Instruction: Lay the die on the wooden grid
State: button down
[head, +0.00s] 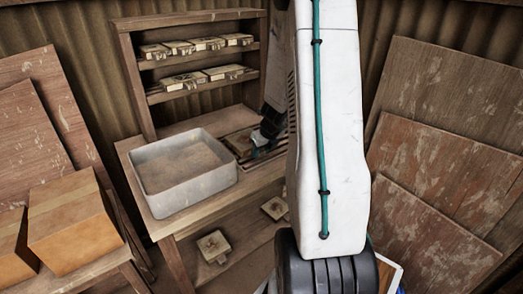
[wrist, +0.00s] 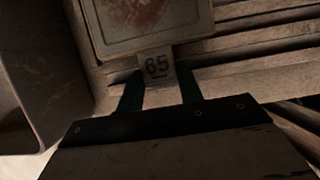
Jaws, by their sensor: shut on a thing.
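The die (wrist: 150,22) is a pale framed plate with a reddish-brown face and a tab marked 65. My gripper (wrist: 158,82) is shut on that tab, with one green finger on each side of it. The wooden grid (wrist: 245,72) shows as parallel slats under and to the right of the die in the wrist view. I cannot tell whether the die touches the slats. In the head view my gripper (head: 260,146) is low over the grid (head: 237,140) on the bench, and the die is hard to make out there.
A grey tray (head: 232,168) of brown material stands on the bench just left of the grid; its wall (wrist: 35,60) is close in the wrist view. A shelf rack (head: 130,75) with several dies stands behind. Other dies (head: 213,246) lie on the lower shelf.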

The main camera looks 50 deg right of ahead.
jog(key=c, duration=0.9)
grip_release()
jog(key=v, duration=1.2)
jog(key=s+a+r+n+y, duration=0.1)
jog(key=a+r+n, duration=0.4)
jog(key=a+n, duration=0.4)
jog(key=s+a+r+n+y, duration=0.1)
jog(key=a+r+n, duration=0.3)
jog(key=a+n, duration=0.55)
jog(key=s+a+r+n+g, duration=0.1)
jog(key=s+a+n, duration=0.4)
jog(key=n, duration=0.1)
jog(key=s+a+r+n+g, duration=0.1)
jog(key=s+a+n, duration=0.4)
jog(key=n, duration=0.2)
jog(key=s+a+r+n+g+h, duration=0.1)
jog(key=s+a+n, duration=0.5)
jog(key=n, duration=0.1)
jog(key=shift+r, duration=0.4)
